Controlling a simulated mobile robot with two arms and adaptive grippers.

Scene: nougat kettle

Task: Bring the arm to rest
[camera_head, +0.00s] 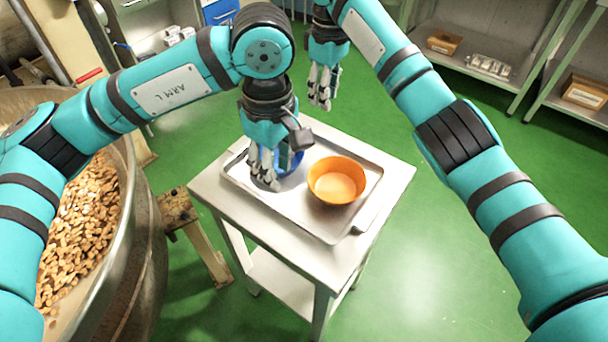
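My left gripper (265,170) points down over the left part of a metal tray (310,222). A blue object (290,160), perhaps a bowl or cup, shows behind and between its fingers; most of it is hidden. I cannot tell whether the fingers touch it or how far they are open. My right gripper (321,92) hangs behind the table's far edge, fingers down, with nothing visible in it. Its fingers look close together, but their gap is unclear. An orange bowl (337,181) stands on the tray, right of my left gripper.
The tray lies on a small metal table (395,172). A large kettle (125,240) with many nuts (78,232) stands at the left under my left arm. Shelves (500,52) with boxes (585,92) stand at the back right. The green floor is clear at right.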

